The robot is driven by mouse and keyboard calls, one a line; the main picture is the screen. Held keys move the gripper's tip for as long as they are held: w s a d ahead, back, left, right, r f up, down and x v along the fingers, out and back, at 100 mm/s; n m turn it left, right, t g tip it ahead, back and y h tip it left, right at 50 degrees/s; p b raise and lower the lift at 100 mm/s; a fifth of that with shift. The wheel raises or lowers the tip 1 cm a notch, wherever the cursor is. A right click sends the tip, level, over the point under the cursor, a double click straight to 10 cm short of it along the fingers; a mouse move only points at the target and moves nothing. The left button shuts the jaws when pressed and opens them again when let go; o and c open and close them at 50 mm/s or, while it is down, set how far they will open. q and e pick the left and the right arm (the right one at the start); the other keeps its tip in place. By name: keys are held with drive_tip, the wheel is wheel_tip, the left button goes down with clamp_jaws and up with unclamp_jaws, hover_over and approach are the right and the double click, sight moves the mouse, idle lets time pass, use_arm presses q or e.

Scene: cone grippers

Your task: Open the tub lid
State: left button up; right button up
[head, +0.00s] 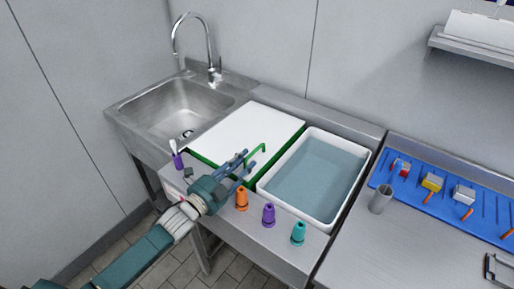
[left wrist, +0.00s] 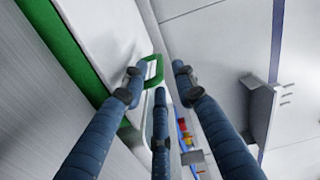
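The tub lid (head: 245,130) is a flat white panel with a green edge. It lies shut between the sink and the open basin. A green handle (head: 258,151) stands up at its front right corner; it also shows in the left wrist view (left wrist: 154,70). My left gripper (head: 243,160) is at that corner, with its blue fingers reaching toward the handle. In the left wrist view the three fingers (left wrist: 157,78) are spread apart, with the handle beyond and between their tips. I cannot tell whether any finger touches it. My right gripper is not in view.
A white basin of water (head: 362,163) is right of the lid. Orange (head: 241,199), purple (head: 268,215) and teal (head: 298,233) cones stand along the front edge. A purple holder (head: 177,160) stands left. A grey cup (head: 381,199) and blue mat (head: 417,202) are farther right.

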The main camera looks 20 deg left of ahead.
sight(263, 144)
use_arm(q)
drive_tip(key=x, duration=0.7)
drive_tip(key=shift+f+p, duration=0.1)
drive_tip(key=shift+p, duration=0.3)
clamp_jaws()
